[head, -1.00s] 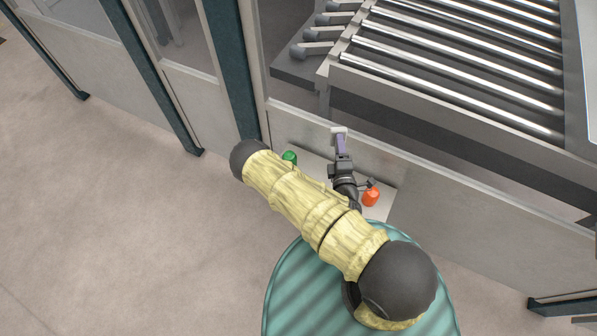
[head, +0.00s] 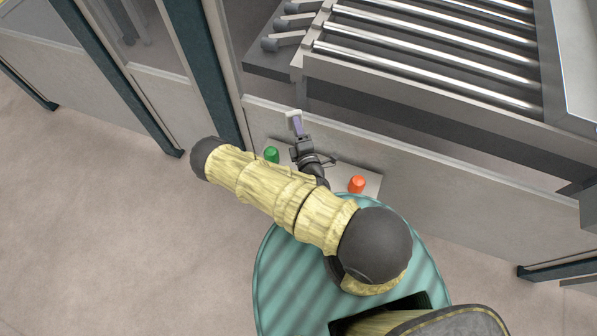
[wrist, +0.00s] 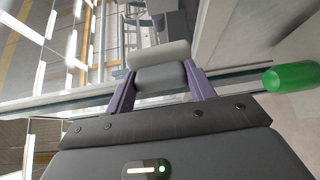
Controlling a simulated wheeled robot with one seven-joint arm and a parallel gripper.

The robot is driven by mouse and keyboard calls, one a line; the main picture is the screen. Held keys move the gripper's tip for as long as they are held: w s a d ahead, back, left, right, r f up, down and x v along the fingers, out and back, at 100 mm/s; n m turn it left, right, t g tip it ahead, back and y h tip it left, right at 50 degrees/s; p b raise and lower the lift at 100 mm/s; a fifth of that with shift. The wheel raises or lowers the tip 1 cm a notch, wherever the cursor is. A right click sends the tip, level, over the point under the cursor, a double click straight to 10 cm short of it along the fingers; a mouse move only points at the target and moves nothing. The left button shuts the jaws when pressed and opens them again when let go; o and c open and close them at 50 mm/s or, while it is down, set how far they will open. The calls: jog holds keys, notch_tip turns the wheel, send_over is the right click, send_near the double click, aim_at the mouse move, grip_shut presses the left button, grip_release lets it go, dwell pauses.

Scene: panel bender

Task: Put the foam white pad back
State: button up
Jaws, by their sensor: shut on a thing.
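The foam white pad (head: 294,118) is a small pale block at the tip of my gripper (head: 298,124) in the head view. My gripper is shut on it. In the wrist view the pad (wrist: 160,70) sits between my two purple fingers, with its far end sticking out beyond them. In the head view the pad is in front of the machine's lower wall, below the roller bed. I cannot tell whether it touches anything. The place where the pad belongs cannot be made out.
A green knob (head: 271,155) stands left of my gripper and an orange one (head: 357,185) right of it, on a pale plate (head: 371,187). The roller bed (head: 420,66) and its frame lie beyond the pale wall (head: 440,175). Open floor is at left.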

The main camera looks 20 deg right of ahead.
jog(key=s+a+f+g+b, duration=0.2)
jog(key=a+f+g, duration=0.3)
jog(key=f, duration=0.3)
jog(key=s+a+f+g+b, duration=0.1)
jog(key=a+f+g+b, duration=0.1)
jog(key=a+f+g, duration=0.35)
jog(key=w+d+n+g+b, duration=0.2)
jog(key=d+n+g, duration=0.4)
jog(key=d, duration=0.4)
jog(key=shift+w+d+r+g+b, duration=0.3)
jog(key=shift+d+g, duration=0.1)
jog(key=shift+g, duration=0.15)
jog(key=shift+f, duration=3.15)
jog(key=shift+f, duration=1.9)
